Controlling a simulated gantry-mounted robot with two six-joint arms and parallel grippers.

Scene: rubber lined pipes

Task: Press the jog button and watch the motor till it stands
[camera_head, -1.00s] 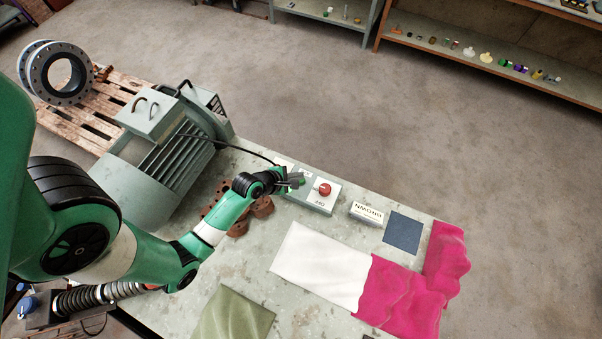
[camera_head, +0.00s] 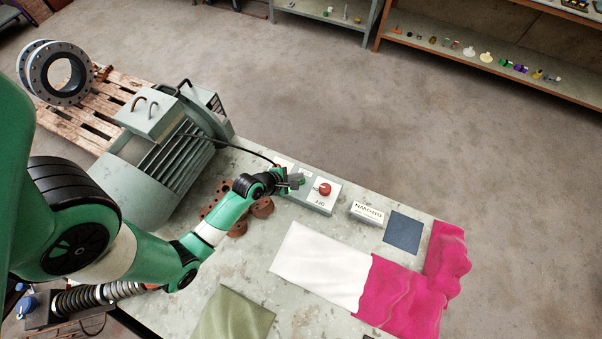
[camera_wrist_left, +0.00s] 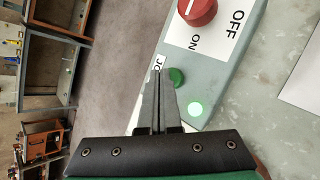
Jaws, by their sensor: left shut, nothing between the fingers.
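The grey control box (camera_head: 318,205) lies on the bench with a red rotary knob (camera_head: 324,189) and ON/OFF lettering. In the left wrist view a green button (camera_wrist_left: 177,76) and a bright green lamp (camera_wrist_left: 195,108) show on it. My left gripper (camera_head: 298,181) is shut and empty over the box. In the wrist view its fingertips (camera_wrist_left: 158,73) are beside the green button, over a partly hidden label reading "JO"; I cannot tell whether they touch the box. The grey-green motor (camera_head: 165,150) stands at the bench's left end, joined by a black cable. My right gripper is not in view.
A small lettered block (camera_head: 367,213), a blue square (camera_head: 403,232), a white sheet (camera_head: 318,265) and pink cloth (camera_head: 400,295) lie to the right. Brown perforated pieces (camera_head: 262,207) sit beside my arm. An olive cloth (camera_head: 233,318) lies in front.

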